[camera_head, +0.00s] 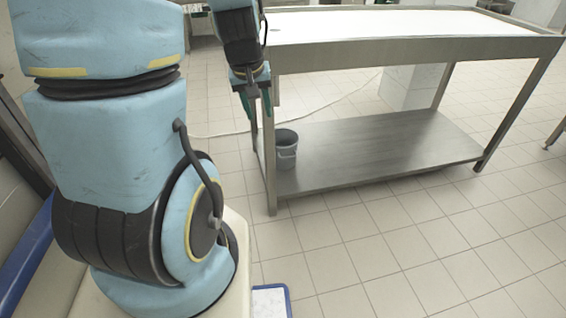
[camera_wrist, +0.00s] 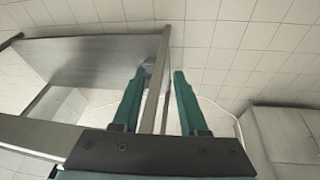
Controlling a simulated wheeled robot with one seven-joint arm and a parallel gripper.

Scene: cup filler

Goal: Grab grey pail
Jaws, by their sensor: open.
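The grey pail (camera_head: 286,150) stands upright on the lower shelf of the steel table, at the shelf's left end behind the near left leg. In the wrist view only a small part of what looks like the pail (camera_wrist: 149,66) shows beyond the tip of the left finger. My gripper (camera_head: 254,112) points down beside the table's left end, above the pail's height and a little to its left. Its two green fingers (camera_wrist: 158,75) are apart with nothing held. In the wrist view a table leg crosses the space between the fingers.
A pale cable (camera_head: 330,103) lies on the tiles behind. The tiled floor in front is clear.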

